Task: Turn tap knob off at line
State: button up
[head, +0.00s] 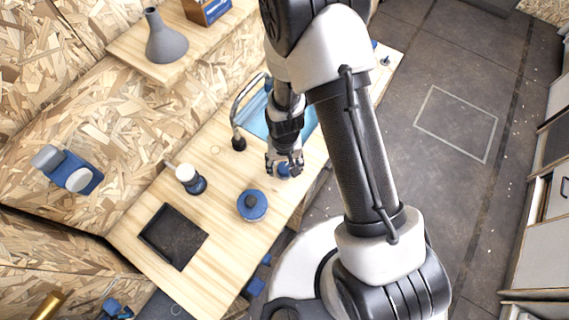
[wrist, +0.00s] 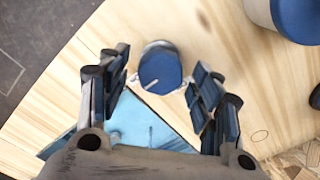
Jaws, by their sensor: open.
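The tap knob (wrist: 160,68) is a round blue cap with a pale rim and a short white line on its top, toward the basin side in the wrist view. My gripper (wrist: 155,88) is open, with one finger to the left of the knob and one to the right. Gaps show between the fingers and the knob. In the head view my gripper (head: 285,168) hangs over the counter edge and largely covers the knob. The curved metal tap spout (head: 238,108) stands beside the light-blue basin (head: 258,116). The basin (wrist: 140,122) also shows below the knob in the wrist view.
A dark square recess (head: 172,238) lies at the near left. A grey flask (head: 165,38) stands on the shelf above.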

jog(key=shift+c, duration=0.4)
jog(key=c, duration=1)
jog(key=shift+n, duration=0.4)
jog(key=n+b, duration=0.2)
jog(key=n, duration=0.1)
jog(key=shift+n, duration=0.3)
jog(key=shift+a+n+b, duration=0.1)
jog(key=shift+n+b, duration=0.45)
jog(key=shift+n, duration=1.65)
jog(key=o, duration=1.1)
